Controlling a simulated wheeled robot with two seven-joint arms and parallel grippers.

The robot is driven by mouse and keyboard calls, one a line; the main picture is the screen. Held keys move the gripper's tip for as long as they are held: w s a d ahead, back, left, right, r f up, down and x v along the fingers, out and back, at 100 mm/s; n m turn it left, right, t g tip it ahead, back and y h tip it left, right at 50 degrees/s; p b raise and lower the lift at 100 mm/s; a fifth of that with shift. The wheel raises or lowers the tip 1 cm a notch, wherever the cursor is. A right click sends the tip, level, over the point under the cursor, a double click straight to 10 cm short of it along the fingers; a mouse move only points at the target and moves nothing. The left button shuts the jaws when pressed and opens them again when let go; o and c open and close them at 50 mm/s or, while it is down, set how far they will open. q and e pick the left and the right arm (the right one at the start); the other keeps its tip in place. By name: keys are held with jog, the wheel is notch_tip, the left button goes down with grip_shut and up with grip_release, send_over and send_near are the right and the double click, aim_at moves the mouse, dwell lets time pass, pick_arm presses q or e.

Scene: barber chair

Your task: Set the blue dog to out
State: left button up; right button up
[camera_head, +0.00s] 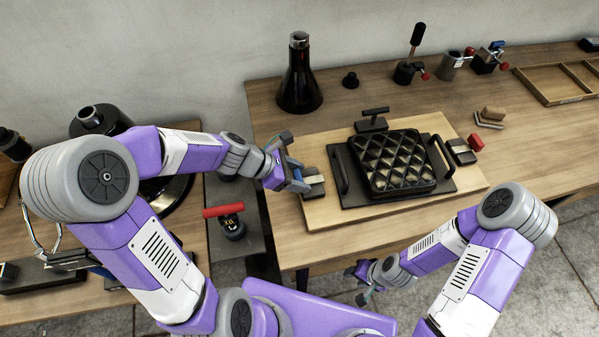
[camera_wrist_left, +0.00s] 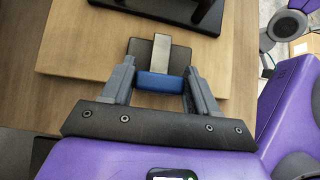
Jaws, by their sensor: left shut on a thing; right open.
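The blue dog (camera_wrist_left: 158,82) is a small blue block at the end of a metal bar on a dark base (camera_wrist_left: 158,52). My left gripper (camera_wrist_left: 160,84) has its two grey fingers on either side of the blue block and is shut on it. In the head view my left gripper (camera_head: 299,178) is at the left edge of the light wooden board (camera_head: 420,205), and it mostly hides the blue block. The dark base also shows there (camera_head: 314,184). My right gripper (camera_head: 360,284) is open and empty, off the front edge of the table.
A black tray with a ribbed grid (camera_head: 395,162) sits on the board. A black dog (camera_head: 372,121) stands behind it and a red dog (camera_head: 475,142) at its right. A dark flask (camera_head: 299,80), several clamps and a wooden tray (camera_head: 548,82) stand further back.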

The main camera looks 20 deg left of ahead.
pick_arm(q)
jog(key=shift+a, duration=0.1)
jog(key=o, duration=1.4)
jog(key=p+v, duration=0.3)
jog(key=v, duration=0.4)
jog(key=shift+s+a+r, duration=0.2)
jog(key=shift+a, duration=0.05)
